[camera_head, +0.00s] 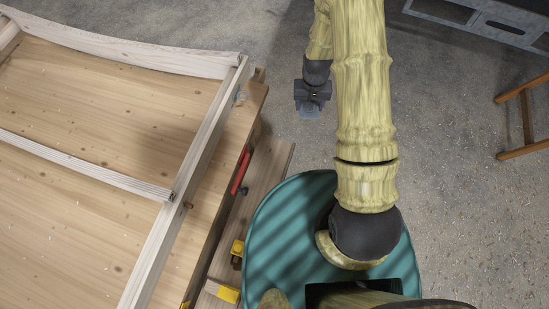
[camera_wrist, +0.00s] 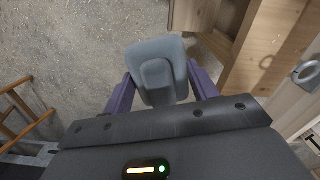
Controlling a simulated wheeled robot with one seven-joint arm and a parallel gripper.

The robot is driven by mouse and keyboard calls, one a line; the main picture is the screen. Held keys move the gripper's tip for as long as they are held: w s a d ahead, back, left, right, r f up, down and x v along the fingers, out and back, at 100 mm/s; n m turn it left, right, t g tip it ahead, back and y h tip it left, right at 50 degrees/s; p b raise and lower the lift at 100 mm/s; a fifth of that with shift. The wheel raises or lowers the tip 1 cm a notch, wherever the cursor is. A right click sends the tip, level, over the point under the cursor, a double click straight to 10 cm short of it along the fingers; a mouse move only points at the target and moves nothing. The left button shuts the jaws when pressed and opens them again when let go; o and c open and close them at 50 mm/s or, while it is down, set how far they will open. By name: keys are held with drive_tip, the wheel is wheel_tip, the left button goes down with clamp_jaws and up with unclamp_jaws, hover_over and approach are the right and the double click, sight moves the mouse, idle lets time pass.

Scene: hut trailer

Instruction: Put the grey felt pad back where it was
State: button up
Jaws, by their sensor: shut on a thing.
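The grey felt pad (camera_wrist: 158,68) is between the two purple fingers of my gripper (camera_wrist: 161,88) in the wrist view. It is a rounded grey piece with a raised smaller part on its near side. My gripper is shut on it and holds it out over the concrete floor. In the head view my gripper (camera_head: 311,106) hangs to the right of the wooden bench, with a small blue-grey bit of the pad (camera_head: 310,114) showing below it. The fingers are too small to make out there.
A wooden bench with a pale timber frame (camera_head: 206,140) fills the left. A red-handled tool (camera_head: 241,170) and yellow-ended items (camera_head: 228,292) lie along its edge. A wooden stool (camera_head: 525,118) and a grey cabinet (camera_head: 490,22) stand at right. Floor between is clear.

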drive_tip(key=s+a+f+m+b, duration=0.1)
drive_tip(key=a+f+b, duration=0.4)
drive_tip(key=f+b, duration=0.6)
drive_tip(key=s+a+f+m+b, duration=0.1)
drive_tip(key=a+f+m+b, duration=0.1)
drive_tip(key=a+f+b, duration=0.4)
wheel_tip(320, 180, down, 5)
drive_tip(key=b, duration=1)
drive_tip(key=shift+s+a+b, duration=0.2)
drive_tip(key=shift+a+b, duration=0.05)
drive_tip(key=shift+b, duration=0.1)
drive_tip(key=b, duration=0.1)
hover_over(275, 155)
drive_tip(key=shift+a+f, duration=0.1)
drive_tip(key=shift+f, duration=3.1)
drive_tip(key=shift+f, duration=0.1)
drive_tip(key=shift+f+b, duration=0.6)
drive_tip(key=shift+f, duration=1.2)
